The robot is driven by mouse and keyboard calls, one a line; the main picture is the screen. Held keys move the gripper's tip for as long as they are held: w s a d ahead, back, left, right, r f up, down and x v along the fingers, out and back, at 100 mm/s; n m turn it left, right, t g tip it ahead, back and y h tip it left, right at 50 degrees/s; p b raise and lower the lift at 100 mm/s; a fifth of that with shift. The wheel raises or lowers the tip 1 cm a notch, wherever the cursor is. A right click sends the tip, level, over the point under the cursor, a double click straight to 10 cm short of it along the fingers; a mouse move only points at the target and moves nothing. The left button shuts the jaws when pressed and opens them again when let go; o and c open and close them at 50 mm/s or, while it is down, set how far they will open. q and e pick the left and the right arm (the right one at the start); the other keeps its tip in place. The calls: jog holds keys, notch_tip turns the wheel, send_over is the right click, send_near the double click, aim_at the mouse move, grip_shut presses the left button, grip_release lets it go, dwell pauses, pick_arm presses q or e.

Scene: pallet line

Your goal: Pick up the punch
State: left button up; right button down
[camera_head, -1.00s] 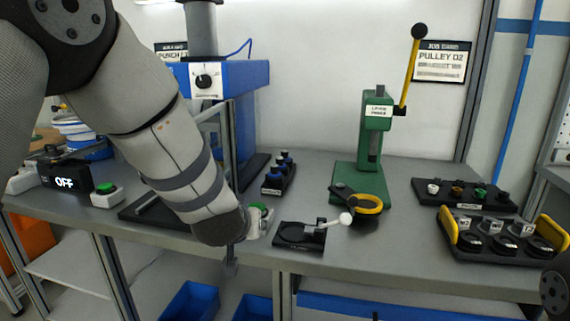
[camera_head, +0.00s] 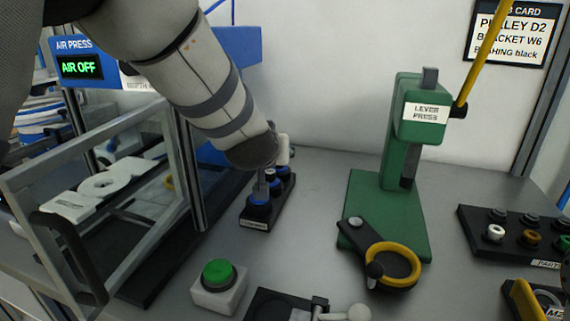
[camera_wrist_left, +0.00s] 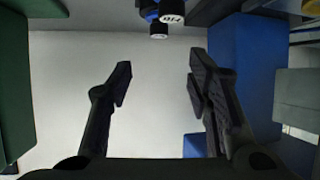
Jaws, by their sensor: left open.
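Several punches with black bodies and blue bands stand in a black rack (camera_head: 265,219) beside the air press in the head view. The front punch (camera_head: 259,206) is nearest the rack's label; those behind are partly covered by my left wrist. My left gripper (camera_wrist_left: 160,82) is open, with nothing between its two fingers in the left wrist view. There, two punches (camera_wrist_left: 160,28) with white-marked ends show at the top edge, beyond the fingertips and apart from them. In the head view the hand is mostly hidden behind the wrist, over the rack.
The air press guard frame (camera_head: 110,150) stands left of the rack, its display reading AIR OFF. The green lever press (camera_head: 385,205) stands to the right. A green button box (camera_head: 218,288) sits in front. A parts rack (camera_head: 510,238) lies far right.

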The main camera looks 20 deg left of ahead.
aim_at(278, 170)
pick_arm(q)
jog(key=x, duration=0.3)
jog(key=f+b+x, duration=0.1)
jog(key=x, duration=0.2)
jog(key=b+x, duration=0.1)
jog(key=x, duration=0.2)
jog(key=shift+s+d+f, duration=0.1)
jog(key=shift+s+f, duration=0.05)
jog(key=shift+f, duration=0.25)
jog(key=shift+w, duration=0.35)
jog(key=shift+r, duration=0.15)
grip_shut()
pick_arm(e)
jog(key=shift+g, duration=0.6)
jog(key=s+f, duration=0.3)
jog(key=shift+s, duration=0.3)
